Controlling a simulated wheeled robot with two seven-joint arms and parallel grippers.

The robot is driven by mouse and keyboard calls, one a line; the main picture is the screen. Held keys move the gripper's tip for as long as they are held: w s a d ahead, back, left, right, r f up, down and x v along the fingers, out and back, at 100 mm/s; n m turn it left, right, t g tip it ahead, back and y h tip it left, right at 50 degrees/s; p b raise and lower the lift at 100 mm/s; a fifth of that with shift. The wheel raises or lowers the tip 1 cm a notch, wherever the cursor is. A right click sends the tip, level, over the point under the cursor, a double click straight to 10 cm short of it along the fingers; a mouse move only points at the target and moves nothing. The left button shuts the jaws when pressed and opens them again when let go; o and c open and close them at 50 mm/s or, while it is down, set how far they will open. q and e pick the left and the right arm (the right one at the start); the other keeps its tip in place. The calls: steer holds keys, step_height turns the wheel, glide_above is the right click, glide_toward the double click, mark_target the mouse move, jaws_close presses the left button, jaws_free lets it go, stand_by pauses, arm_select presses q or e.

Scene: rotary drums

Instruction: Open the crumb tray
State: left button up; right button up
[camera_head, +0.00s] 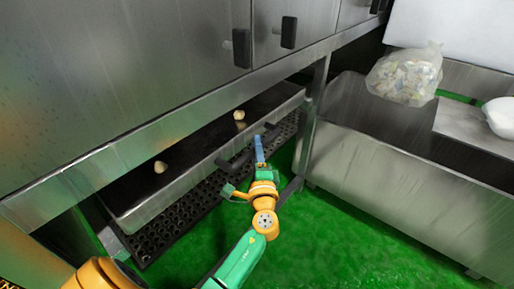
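The crumb tray (180,187) is a shallow steel tray with a dark inside, low under the steel cabinet. Its front part shows beyond the cabinet's lower edge. My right gripper is not in view.
Steel cabinet doors with black handles (288,32) are above the tray. A black perforated mat (178,228) lies beneath it. A steel sink (400,178) with a clear bag (405,75) and white bowl (501,117) stands right. Green floor (340,240) is clear in front.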

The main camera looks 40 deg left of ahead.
arm_select(q)
jaws_close()
stand_by(1.1)
